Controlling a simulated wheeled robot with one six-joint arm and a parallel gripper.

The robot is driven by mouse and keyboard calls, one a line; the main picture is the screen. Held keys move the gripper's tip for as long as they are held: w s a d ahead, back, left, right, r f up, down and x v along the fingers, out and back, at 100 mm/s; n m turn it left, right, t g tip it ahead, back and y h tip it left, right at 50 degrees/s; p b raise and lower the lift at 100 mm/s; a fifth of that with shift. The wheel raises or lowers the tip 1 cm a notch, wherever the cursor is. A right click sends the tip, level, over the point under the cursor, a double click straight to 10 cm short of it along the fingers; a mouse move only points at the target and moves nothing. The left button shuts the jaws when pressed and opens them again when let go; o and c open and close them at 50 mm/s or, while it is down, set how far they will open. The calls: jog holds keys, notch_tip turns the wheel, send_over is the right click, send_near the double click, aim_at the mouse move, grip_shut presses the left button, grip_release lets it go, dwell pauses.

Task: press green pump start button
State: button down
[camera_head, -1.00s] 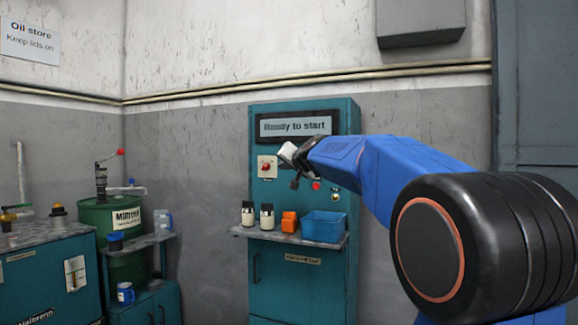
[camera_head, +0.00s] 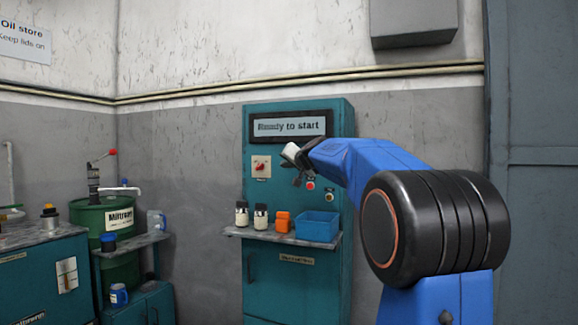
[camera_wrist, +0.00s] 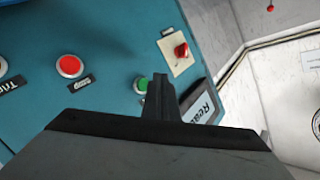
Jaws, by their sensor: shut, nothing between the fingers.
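The green button (camera_wrist: 141,84) is on the teal cabinet panel (camera_wrist: 110,35) in the wrist view. My gripper (camera_wrist: 160,82) is shut and empty, its fingertips just right of the green button and partly over its edge. I cannot tell whether they touch the panel. In the head view my gripper (camera_head: 297,181) is in front of the panel and hides the green button. A red button (camera_wrist: 69,66) with a "Stop" label is left of the green one. The display (camera_head: 290,127) reads "Ready to start".
A red rotary switch (camera_wrist: 181,51) is close to my fingertips. A green drum (camera_head: 93,218) stands left.

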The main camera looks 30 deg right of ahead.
jog(key=shift+w+d, duration=0.45)
jog(key=shift+d, duration=0.15)
jog(key=shift+w+d, duration=0.1)
jog(key=shift+d, duration=0.05)
dwell(1.7)
jog(key=shift+w+d, duration=0.15)
jog(key=shift+d, duration=0.05)
jog(key=shift+w+d, duration=0.2)
jog(key=shift+d, duration=0.05)
dwell(0.9)
dwell(0.5)
jog(key=shift+s+a, duration=0.5)
jog(key=shift+a, duration=0.1)
jog(key=shift+a, duration=0.1)
jog(key=shift+s+a, duration=0.75)
jog(key=shift+a, duration=0.2)
jog(key=shift+s+a, duration=0.75)
jog(key=shift+a, duration=0.2)
